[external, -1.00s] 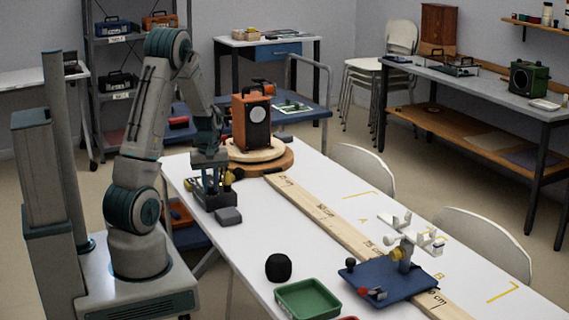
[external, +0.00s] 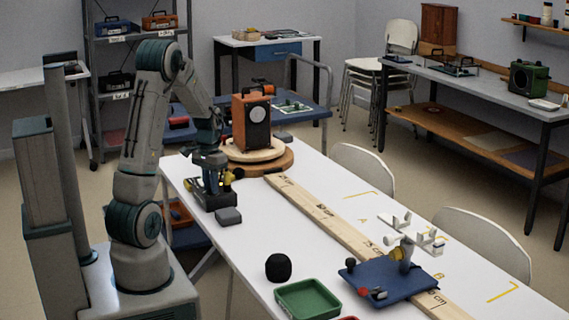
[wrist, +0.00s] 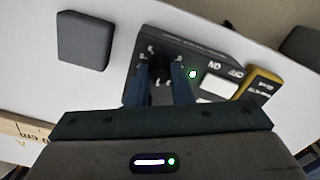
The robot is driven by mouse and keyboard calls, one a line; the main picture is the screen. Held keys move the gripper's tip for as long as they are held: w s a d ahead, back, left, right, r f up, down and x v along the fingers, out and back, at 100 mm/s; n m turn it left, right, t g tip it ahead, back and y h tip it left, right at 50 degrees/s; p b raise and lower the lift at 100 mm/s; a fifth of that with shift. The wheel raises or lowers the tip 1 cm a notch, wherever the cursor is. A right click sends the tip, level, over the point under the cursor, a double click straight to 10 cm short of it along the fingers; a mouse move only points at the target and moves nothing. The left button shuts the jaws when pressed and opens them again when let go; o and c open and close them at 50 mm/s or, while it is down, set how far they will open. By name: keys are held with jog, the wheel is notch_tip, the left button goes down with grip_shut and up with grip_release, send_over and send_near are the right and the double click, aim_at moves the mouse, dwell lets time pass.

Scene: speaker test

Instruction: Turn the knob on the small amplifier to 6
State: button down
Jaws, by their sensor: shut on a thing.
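The small amplifier (external: 217,201) is a dark box near the left end of the white table. In the wrist view the amplifier (wrist: 205,62) shows a lit green lamp, ON and OFF lettering and pale marks around its black knob (wrist: 160,72). My gripper (wrist: 160,84) has one blue-grey finger on each side of the knob and is shut on it. In the external view my gripper (external: 209,184) is low over the amplifier. The fingers partly hide the knob and its scale, so I cannot read its setting.
A grey block (external: 228,215) lies just beside the amplifier. A yellow-edged device (wrist: 258,85) is close to it in the wrist view. An orange speaker (external: 251,118) stands on a round wooden turntable (external: 283,164) behind. A long wooden ruler (external: 322,213) runs along the table.

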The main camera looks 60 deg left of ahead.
jog(key=m, duration=0.4)
jog(key=shift+b, duration=0.35)
jog(key=shift+r+m, duration=0.1)
jog(key=shift+m, duration=2)
jog(key=c, duration=1.3)
grip_release()
notch_tip(320, 180, up, 14)
jog(key=shift+f+p, duration=0.1)
jog(key=shift+p, duration=0.45)
jog(key=shift+d, duration=0.1)
